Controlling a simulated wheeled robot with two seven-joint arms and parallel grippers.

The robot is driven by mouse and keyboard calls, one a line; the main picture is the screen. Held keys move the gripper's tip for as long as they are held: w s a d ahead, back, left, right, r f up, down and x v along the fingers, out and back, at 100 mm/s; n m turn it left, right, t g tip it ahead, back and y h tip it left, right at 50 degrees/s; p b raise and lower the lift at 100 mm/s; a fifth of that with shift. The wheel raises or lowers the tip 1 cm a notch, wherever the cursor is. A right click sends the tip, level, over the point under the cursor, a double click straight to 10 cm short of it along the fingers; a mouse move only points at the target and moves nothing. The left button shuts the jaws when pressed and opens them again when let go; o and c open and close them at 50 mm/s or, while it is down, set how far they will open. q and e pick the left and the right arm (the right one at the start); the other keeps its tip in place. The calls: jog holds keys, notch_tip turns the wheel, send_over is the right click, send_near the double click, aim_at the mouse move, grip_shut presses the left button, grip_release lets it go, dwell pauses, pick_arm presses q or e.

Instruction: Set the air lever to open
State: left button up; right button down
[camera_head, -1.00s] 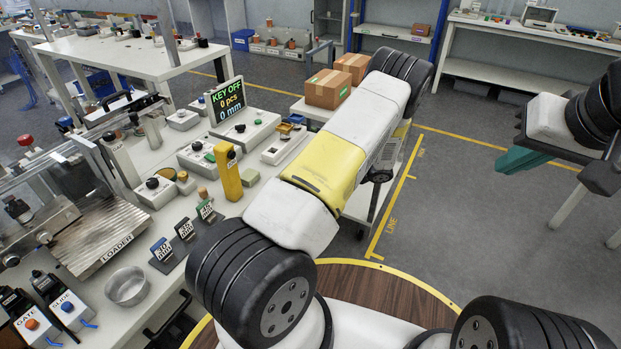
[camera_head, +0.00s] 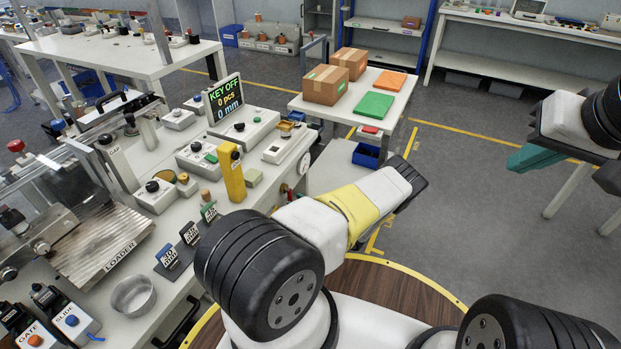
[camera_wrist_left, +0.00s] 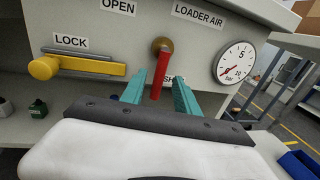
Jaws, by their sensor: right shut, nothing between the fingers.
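In the left wrist view the red air lever (camera_wrist_left: 156,82) hangs down from a brass pivot on the grey panel. It points toward a label of which only "SH" shows. The OPEN label (camera_wrist_left: 118,6) is up to the left. My left gripper (camera_wrist_left: 158,94) is open, with one teal finger on each side of the lever; I cannot tell if either touches it. The left gripper is not clear in the head view, where my left arm reaches beside the bench. My right gripper (camera_head: 531,158) is shut and empty at the right of the head view.
Left of the lever is a yellow LOCK handle (camera_wrist_left: 72,66); right of it is a gauge (camera_wrist_left: 235,63), its needle low. In the head view, a small table (camera_head: 395,105) holds boxes and trays beyond my arm. Open floor lies to the right.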

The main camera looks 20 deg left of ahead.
aim_at(289, 198)
pick_arm(q)
jog(key=shift+x, duration=1.35)
grip_shut()
dwell(0.4)
